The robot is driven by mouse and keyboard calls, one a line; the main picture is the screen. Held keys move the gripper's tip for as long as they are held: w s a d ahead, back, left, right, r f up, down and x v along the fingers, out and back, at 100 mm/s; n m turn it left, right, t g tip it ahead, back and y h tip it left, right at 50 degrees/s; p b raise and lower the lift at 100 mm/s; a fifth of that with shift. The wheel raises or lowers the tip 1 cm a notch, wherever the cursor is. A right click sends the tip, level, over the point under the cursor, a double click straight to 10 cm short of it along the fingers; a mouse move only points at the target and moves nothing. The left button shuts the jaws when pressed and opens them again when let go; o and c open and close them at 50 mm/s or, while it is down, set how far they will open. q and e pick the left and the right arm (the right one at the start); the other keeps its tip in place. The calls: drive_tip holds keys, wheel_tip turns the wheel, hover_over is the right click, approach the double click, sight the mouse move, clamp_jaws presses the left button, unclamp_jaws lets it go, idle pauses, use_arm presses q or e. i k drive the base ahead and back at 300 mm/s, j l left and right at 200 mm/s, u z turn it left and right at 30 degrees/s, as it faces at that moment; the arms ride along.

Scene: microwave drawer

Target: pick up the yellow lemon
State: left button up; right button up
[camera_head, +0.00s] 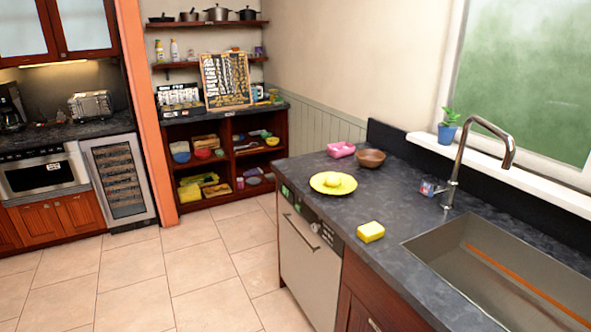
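A small yellow rounded thing, which looks like the lemon (334,179), sits on a yellow plate (318,186) on the dark stone counter (380,205). The plate is near the counter's far left end, above the dishwasher. The lemon and plate are almost the same colour, so the lemon's outline is hard to make out. Neither of my grippers is in view, and nothing touches the lemon.
A pink dish (341,149) and a brown bowl (371,158) stand behind the plate. A yellow sponge (370,232) lies nearer, beside the sink (480,275) with its tall tap (460,160). Free tiled floor (190,270) lies left of the dishwasher (308,255).

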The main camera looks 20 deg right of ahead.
sight(334, 180)
drive_tip(key=i+z, duration=0.1)
drive_tip(key=i, duration=0.7)
drive_tip(key=i+j, duration=0.15)
drive_tip(key=i, duration=0.65)
drive_tip(key=i+z, duration=0.45)
drive_tip(key=i+j+z, duration=0.25)
drive_tip(key=z, duration=0.15)
drive_tip(key=i+j+z, duration=0.3)
drive_tip(key=z, duration=0.15)
drive_tip(key=i+j+z, duration=0.25)
drive_tip(key=z, duration=0.15)
drive_tip(key=j, duration=0.1)
